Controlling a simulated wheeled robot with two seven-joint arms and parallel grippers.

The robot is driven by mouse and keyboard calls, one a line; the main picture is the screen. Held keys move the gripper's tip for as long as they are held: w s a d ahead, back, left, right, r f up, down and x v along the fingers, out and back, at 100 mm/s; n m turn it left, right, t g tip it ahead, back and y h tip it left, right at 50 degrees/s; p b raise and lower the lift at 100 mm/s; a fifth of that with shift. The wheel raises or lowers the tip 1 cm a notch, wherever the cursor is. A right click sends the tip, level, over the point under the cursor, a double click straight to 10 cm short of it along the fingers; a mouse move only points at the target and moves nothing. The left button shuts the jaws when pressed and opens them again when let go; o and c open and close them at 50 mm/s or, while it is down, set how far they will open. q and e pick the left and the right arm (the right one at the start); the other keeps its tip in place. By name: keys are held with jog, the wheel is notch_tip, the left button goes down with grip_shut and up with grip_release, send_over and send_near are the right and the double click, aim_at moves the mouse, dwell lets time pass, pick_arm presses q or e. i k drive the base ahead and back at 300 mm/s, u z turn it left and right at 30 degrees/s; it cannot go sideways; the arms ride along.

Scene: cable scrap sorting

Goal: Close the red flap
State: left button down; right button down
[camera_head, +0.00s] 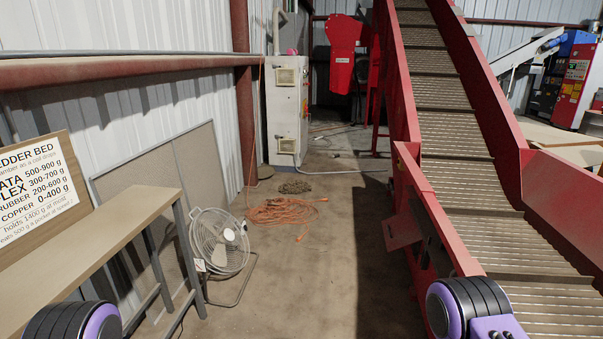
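A small red flap (402,231) sticks out to the left from the side wall of the red conveyor (420,190), right of the picture's middle. It looks like it stands open, away from the wall. Its hinge is too small to make out. Only black and purple links of my own arms show at the bottom left and bottom right edges. Neither of my grippers is in view, and nothing of mine that shows touches the flap.
A wooden bench (100,240) with a sign (35,190) stands at the left. A floor fan (220,242) and a coiled orange cable (283,211) lie along that side. The concrete floor (335,270) between the fan and the conveyor is clear. A white cabinet (285,110) stands farther back.

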aim_at(401, 231)
jog(key=i, duration=3.45)
jog(key=z, duration=2.15)
jog(key=i, duration=0.5)
jog(key=z, duration=0.05)
